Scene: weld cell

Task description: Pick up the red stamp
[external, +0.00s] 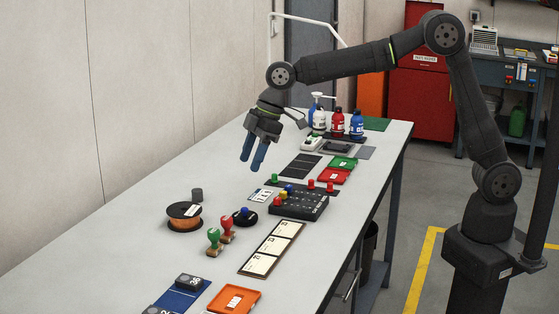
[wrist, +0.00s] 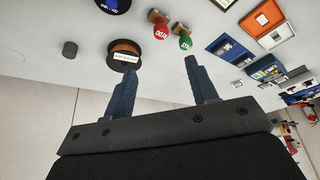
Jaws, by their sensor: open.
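The red stamp (external: 227,229) stands upright on the grey table, close beside the green stamp (external: 213,241). In the wrist view the red stamp (wrist: 160,28) shows its round red knob and wooden base, near the top of the picture, with the green stamp (wrist: 183,36) to its right. My gripper (external: 252,160) is open and empty, high above the table. In the external view it is above and to the right of the stamps, pointing downward. In the wrist view the fingers of my gripper (wrist: 162,82) are spread apart, with the stamps beyond their tips.
A wire spool (external: 184,217) lies left of the stamps, with a dark cylinder (external: 197,194) behind it. A card strip (external: 272,249), an orange tray (external: 233,299) and a black peg box (external: 299,205) are near. The table's left side is clear.

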